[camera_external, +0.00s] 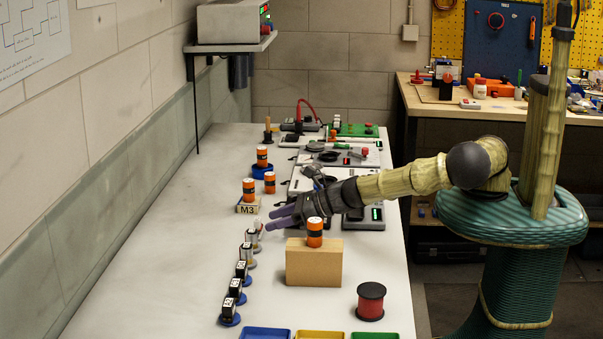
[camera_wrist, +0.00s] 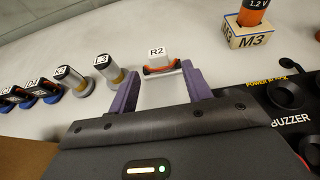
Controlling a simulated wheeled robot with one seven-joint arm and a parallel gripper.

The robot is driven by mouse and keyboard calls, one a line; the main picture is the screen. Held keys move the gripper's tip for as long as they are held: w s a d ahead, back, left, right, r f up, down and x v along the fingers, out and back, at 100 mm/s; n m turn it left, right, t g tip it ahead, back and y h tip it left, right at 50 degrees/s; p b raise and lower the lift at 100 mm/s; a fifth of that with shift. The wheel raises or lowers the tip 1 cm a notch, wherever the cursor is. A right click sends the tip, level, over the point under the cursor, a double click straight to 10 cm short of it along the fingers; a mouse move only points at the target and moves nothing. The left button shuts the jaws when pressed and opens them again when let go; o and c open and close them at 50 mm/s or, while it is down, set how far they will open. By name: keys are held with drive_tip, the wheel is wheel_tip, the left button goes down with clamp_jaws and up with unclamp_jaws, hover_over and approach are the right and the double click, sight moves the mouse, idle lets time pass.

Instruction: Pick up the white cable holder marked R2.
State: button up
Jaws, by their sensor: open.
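The white cable holder marked R2 (camera_wrist: 157,51) stands just ahead of my gripper in the wrist view, with an orange-and-black part at its base. My gripper (camera_wrist: 161,72) is open, its two purple fingers spread to the left and right of the holder. In the external view my gripper (camera_external: 267,220) is low over the bench at the far end of the row of holders. There the R2 label cannot be read, and the fingers partly hide that spot.
Other labelled holders (camera_wrist: 103,67) stand in a row to the left in the wrist view. A wooden block (camera_external: 313,268) with an orange cylinder and a red spool (camera_external: 371,301) stand nearer. Bench left is clear.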

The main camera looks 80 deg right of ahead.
sight(257, 226)
drive_tip(key=x, duration=0.5)
drive_tip(key=shift+w+f, duration=0.15)
drive_tip(key=shift+w, duration=0.25)
clamp_jaws()
wheel_tip(257, 226, up, 10)
drive_tip(key=shift+r, duration=0.1)
idle(0.7)
idle(0.5)
